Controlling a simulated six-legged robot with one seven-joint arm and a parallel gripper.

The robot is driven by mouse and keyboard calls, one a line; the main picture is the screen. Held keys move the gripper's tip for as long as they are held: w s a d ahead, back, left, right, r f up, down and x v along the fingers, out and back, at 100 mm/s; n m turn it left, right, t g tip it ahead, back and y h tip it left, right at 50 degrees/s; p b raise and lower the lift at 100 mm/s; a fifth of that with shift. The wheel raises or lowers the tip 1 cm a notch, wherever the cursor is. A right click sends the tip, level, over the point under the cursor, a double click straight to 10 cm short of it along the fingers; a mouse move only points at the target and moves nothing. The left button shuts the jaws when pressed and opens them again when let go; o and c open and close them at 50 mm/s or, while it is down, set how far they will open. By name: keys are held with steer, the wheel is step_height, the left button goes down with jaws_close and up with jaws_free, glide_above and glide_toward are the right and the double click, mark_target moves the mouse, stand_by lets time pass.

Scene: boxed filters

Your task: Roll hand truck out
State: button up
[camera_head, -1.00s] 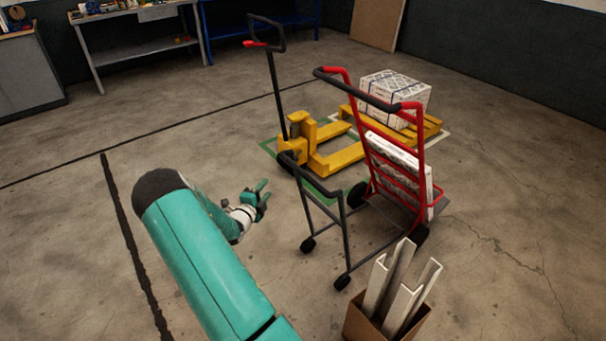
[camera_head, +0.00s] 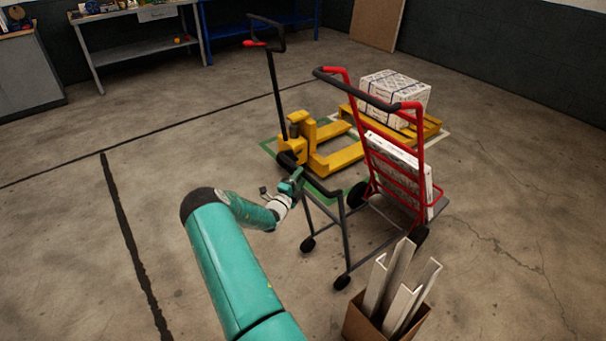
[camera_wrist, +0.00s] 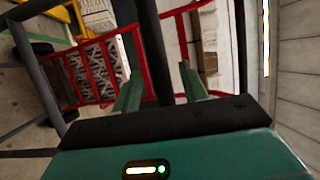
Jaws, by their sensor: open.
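The hand truck (camera_head: 421,150) stands right of centre in the head view, with a red frame, a black top grip and dark wheels. A lower grey frame (camera_head: 345,235) on small casters joins it at the front, with a black handle bar (camera_head: 327,189). A white patterned box (camera_head: 391,152) rests against the red frame. My gripper (camera_head: 295,180) is at the left end of the black handle bar. In the wrist view my gripper (camera_wrist: 160,82) is open, with a dark bar (camera_wrist: 153,45) between its green fingers; contact cannot be told.
A cardboard box (camera_head: 360,325) of upright white lengths stands at the front right. Workbenches (camera_head: 135,48) line the back wall. The floor at left is clear.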

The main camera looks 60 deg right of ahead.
steer(key=shift+d+r, duration=0.15)
steer(key=shift+d, duration=0.55)
steer(key=shift+d+r, duration=0.15)
steer(key=shift+d, duration=0.55)
jaws_close()
steer(key=shift+a, duration=0.1)
steer(key=w+a, duration=0.5)
steer(key=a, duration=0.6)
steer(key=w+a, duration=0.6)
steer(key=a, duration=0.5)
jaws_free()
steer(key=shift+d, duration=0.1)
